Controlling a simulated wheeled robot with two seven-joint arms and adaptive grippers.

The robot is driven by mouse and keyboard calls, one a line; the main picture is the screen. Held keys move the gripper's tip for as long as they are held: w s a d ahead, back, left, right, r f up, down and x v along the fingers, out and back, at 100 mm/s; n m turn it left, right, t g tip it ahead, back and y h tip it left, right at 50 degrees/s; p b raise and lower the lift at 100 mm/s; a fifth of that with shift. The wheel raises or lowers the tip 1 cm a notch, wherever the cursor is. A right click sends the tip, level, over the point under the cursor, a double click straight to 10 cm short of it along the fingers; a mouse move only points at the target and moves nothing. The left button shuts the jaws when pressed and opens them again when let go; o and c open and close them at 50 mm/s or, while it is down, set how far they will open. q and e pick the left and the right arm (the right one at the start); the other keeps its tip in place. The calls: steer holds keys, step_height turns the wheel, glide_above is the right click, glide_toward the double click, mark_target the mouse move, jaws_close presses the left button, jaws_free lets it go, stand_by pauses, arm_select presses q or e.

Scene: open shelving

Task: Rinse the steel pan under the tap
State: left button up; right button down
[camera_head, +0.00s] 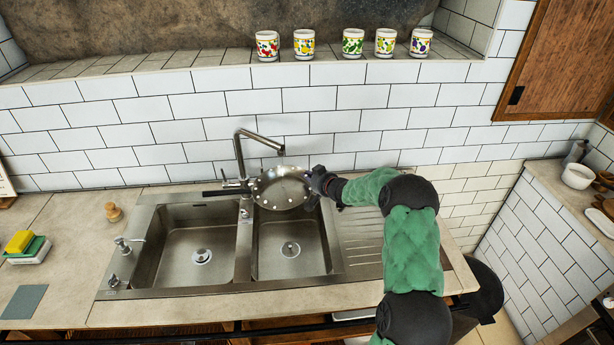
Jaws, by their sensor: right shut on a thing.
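The steel pan (281,190) is held over the back of the right sink basin (290,262), under the spout of the tap (241,160). It is tilted, with its round inside facing me, and shiny light spots show along its rim. A dark handle sticks out to its left, past the tap's base. My right gripper (318,183) is shut on the pan at its right side. Whether water runs from the tap is too small to tell. My left gripper is not in view.
The left basin (200,240) is empty. A soap pump (124,246), a wooden brush (114,212) and sponges (20,242) stand left of the sink. The ribbed drainboard (362,245) lies to the right, partly behind my arm. Several painted cups (353,41) line the ledge above.

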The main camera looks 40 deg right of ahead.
steer(key=shift+s+d+r, duration=0.1)
steer(key=shift+s+r, duration=0.05)
steer(key=shift+r, duration=0.05)
stand_by(0.5)
steer(key=shift+s+d+p, duration=0.1)
steer(key=shift+s+p, duration=0.25)
steer(key=shift+s, duration=0.05)
steer(key=shift+s+a+f+b, duration=0.1)
steer(key=shift+a+b, duration=0.25)
steer(key=shift+a, duration=0.1)
steer(key=shift+s+a+b, duration=0.35)
steer(key=shift+a+b, duration=0.3)
steer(key=shift+a, duration=0.45)
steer(key=shift+s+a+b, duration=0.35)
steer(key=shift+a+b, duration=0.3)
steer(key=shift+a, duration=0.5)
steer(key=shift+s+a+b, duration=0.35)
steer(key=shift+a+b, duration=0.3)
steer(key=shift+a, duration=0.45)
steer(key=shift+a, duration=0.1)
steer(key=shift+s+a+r, duration=0.25)
steer(key=shift+a+r, duration=0.45)
steer(key=shift+a, duration=0.1)
steer(key=shift+s+a+r, duration=0.2)
steer(key=shift+a+r, duration=0.5)
steer(key=shift+a, duration=0.05)
steer(key=shift+s+a+r, duration=0.25)
steer(key=shift+a+r, duration=0.45)
steer(key=shift+a, duration=0.1)
steer(key=shift+f, duration=0.1)
